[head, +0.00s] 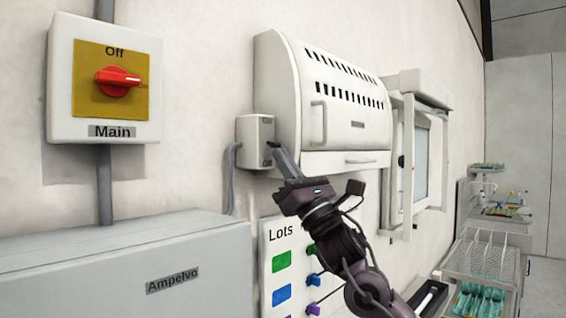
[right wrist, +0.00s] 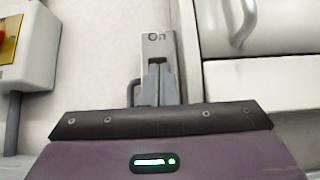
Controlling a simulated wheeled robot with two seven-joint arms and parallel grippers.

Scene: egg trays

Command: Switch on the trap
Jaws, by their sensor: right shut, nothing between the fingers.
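The trap (head: 325,100) is a white slotted wall cabinet with a rounded front and a handle. A small pale switch box (head: 256,141) is on the wall at its left side, with small lettering on its right-hand face. In the right wrist view the switch box (right wrist: 157,44) shows the word "On" above my fingertips. My right gripper (head: 274,148) is shut and empty, its fingertips at the face of the box. In the right wrist view the gripper (right wrist: 160,68) covers the lower part of the box. The switch lever is hidden or too small to tell, as is contact. My left gripper is not in view.
A main switch (head: 118,82) with a red knob pointing right is on the wall at left. Below it is a grey "Ampelvo" cabinet (head: 120,260). A "Lots" board (head: 279,250) hangs under the trap. A wire rack (head: 485,258) stands at the right.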

